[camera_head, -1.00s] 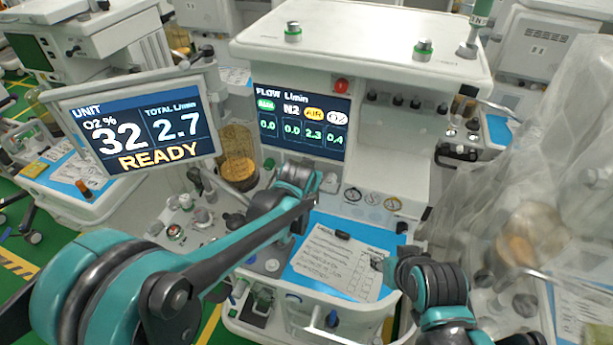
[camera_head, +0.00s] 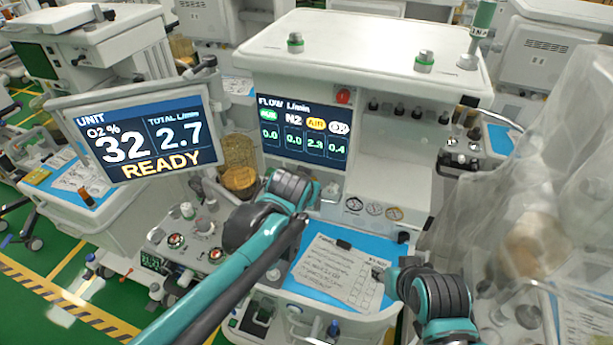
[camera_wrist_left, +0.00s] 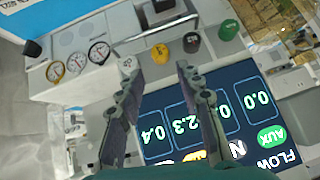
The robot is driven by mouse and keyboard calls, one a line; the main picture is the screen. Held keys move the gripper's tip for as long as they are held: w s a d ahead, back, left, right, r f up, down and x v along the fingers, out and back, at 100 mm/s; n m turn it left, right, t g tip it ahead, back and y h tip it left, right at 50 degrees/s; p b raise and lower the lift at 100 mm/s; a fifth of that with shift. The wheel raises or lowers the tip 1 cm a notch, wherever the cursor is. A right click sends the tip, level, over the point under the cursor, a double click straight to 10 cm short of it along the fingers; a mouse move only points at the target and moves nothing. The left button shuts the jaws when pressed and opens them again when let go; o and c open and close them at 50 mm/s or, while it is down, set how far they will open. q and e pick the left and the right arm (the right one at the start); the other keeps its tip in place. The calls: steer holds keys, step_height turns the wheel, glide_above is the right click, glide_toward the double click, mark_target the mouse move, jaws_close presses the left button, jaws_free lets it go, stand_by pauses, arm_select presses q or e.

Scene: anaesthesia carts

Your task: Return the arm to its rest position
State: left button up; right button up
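My left arm (camera_head: 235,270) reaches up from the bottom of the head view, its wrist (camera_head: 290,190) in front of the anaesthesia machine below the flow screen (camera_head: 305,132). The left gripper's fingers are hidden behind the wrist there. In the left wrist view, the left gripper (camera_wrist_left: 156,75) has its two fingers apart with nothing between them. The flow screen (camera_wrist_left: 225,120) shows upside down behind them. My right arm (camera_head: 440,300) is at the lower right, beside the paper form (camera_head: 335,270). The right gripper's fingers are not clear.
The unit monitor (camera_head: 140,135) reads READY and stands left of the left arm. The form lies on a blue mat (camera_head: 310,290) on the machine's shelf. A clear plastic drape (camera_head: 540,190) hangs at the right. Green floor (camera_head: 50,260) shows at the lower left.

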arm_select(q)
steer(key=s+a+f+n+b, duration=0.1)
steer(key=s+a+f, duration=0.1)
steer(key=s+a, duration=0.3)
steer(key=s+a+f+n+g+y+b, duration=0.1)
steer(key=s+a+f+n, duration=0.1)
steer(key=s+a, duration=0.4)
steer(key=s+a+f+n+g+b, duration=0.1)
steer(key=s+a+f, duration=0.3)
steer(key=s, duration=0.5)
steer(key=shift+s+a, duration=0.4)
steer(key=shift+a, duration=0.45)
arm_select(e)
step_height(320, 180, down, 3)
steer(key=shift+o, duration=0.4)
